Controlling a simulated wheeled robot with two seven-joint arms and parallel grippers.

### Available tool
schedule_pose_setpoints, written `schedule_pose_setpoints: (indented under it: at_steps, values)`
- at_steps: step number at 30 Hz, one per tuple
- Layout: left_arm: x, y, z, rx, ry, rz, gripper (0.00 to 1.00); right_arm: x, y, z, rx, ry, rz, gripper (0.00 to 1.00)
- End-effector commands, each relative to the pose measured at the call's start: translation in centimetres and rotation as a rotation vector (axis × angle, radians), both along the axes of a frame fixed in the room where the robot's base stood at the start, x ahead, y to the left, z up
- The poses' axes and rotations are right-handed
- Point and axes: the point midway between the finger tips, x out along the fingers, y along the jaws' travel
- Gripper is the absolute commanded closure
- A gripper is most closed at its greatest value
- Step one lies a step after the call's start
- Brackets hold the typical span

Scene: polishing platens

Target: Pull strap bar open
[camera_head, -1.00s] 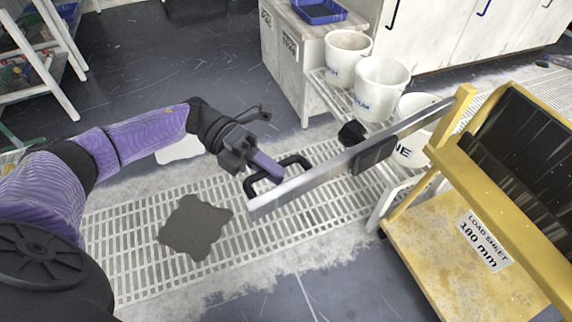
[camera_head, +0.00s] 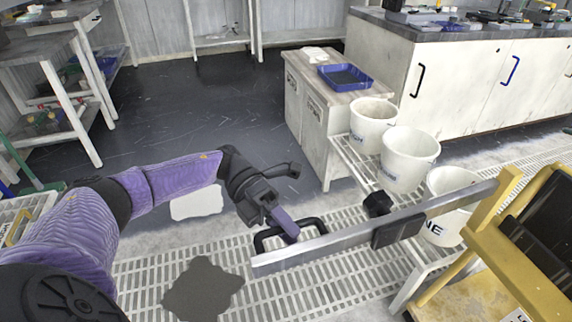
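The strap bar (camera_head: 340,240) is a long flat metal bar with a black pad (camera_head: 398,230). It reaches out to the left from the yellow cart (camera_head: 530,240), clear of the cart's front and above the floor grating. A black loop handle (camera_head: 318,222) sits near its free left end. My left gripper (camera_head: 287,226) comes in from the left with its purple fingers across the handle, and appears shut on it. The far finger is hidden, so the grip is only partly visible. My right gripper is not in view.
White buckets (camera_head: 410,160) stand on a low slatted rack (camera_head: 358,160) behind the bar. A white cabinet (camera_head: 308,125) holds a blue tray (camera_head: 345,77). A dark mat (camera_head: 203,290) lies on the grating. Open dark floor lies behind my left arm.

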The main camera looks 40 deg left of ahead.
Motion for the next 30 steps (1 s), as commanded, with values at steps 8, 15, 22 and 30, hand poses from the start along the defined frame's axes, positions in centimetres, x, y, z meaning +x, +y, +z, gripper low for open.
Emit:
schedule_pose_setpoints:
  at_steps: [8, 15, 22, 30]
  values:
    - [0.0, 0.0, 0.1, -0.001, -0.002, 0.001, 0.45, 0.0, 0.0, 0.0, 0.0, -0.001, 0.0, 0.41]
    - [0.4, 2.4, 0.5, -0.001, -0.003, 0.005, 0.45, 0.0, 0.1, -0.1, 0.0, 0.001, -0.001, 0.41]
    - [1.0, 8.0, 0.6, 0.004, 0.002, -0.002, 0.45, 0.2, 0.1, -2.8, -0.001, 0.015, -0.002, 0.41]
    - [1.0, 9.7, 1.6, 0.0, 0.0, 0.0, 0.45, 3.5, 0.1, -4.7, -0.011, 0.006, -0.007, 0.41]
